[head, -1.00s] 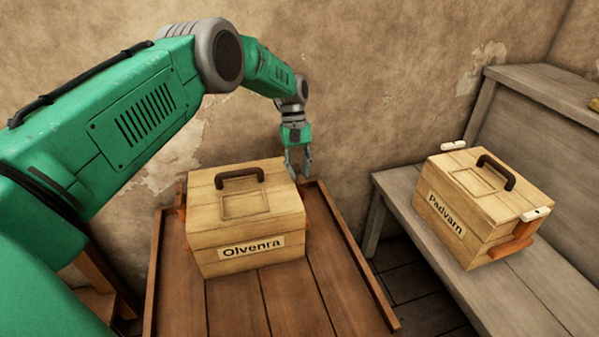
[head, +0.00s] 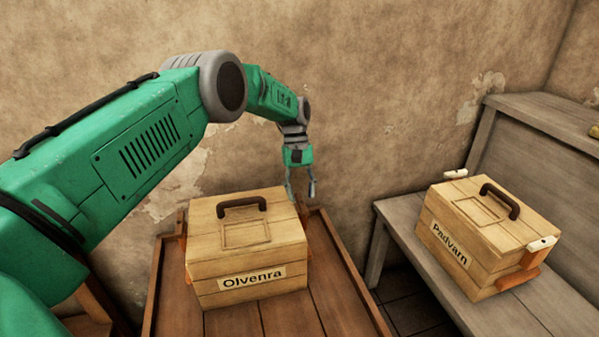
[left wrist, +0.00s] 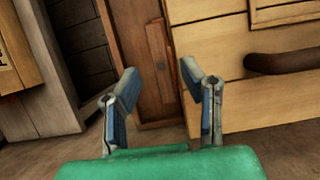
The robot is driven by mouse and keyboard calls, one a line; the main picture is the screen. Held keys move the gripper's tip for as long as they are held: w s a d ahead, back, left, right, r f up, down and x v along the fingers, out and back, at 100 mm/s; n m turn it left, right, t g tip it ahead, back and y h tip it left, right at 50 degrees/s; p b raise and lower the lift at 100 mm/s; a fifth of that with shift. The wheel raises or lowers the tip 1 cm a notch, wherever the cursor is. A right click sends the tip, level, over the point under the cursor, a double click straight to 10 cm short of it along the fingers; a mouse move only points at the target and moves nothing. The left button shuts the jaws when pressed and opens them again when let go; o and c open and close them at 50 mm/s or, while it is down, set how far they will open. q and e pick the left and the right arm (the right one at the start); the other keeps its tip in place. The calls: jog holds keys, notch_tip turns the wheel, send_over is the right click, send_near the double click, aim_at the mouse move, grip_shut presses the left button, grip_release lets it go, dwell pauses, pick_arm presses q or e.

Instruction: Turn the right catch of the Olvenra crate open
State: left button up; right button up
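The Olvenra crate (head: 247,248) is a pale wooden box with a dark handle (head: 241,205) and a name label, standing on a brown wooden table (head: 337,312). In the left wrist view the crate (left wrist: 228,75) fills the right side, with an orange-brown catch (left wrist: 190,75) along its edge. My left gripper (head: 301,190) hangs behind the crate's right far corner, fingers pointing down. In the left wrist view its fingers (left wrist: 160,110) are spread apart with nothing between them. The catch is mostly hidden in the head view. My right gripper is not seen.
The Padvarn crate (head: 478,240), with an orange catch (head: 518,279) and white pieces at its sides, stands on a grey bench (head: 398,222) to the right. A floor gap separates table and bench. A plastered wall (head: 380,90) is behind.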

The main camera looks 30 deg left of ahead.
pick_arm(q)
jog(key=v, duration=1)
jog(key=shift+w+f, duration=0.1)
jog(key=shift+f, duration=0.05)
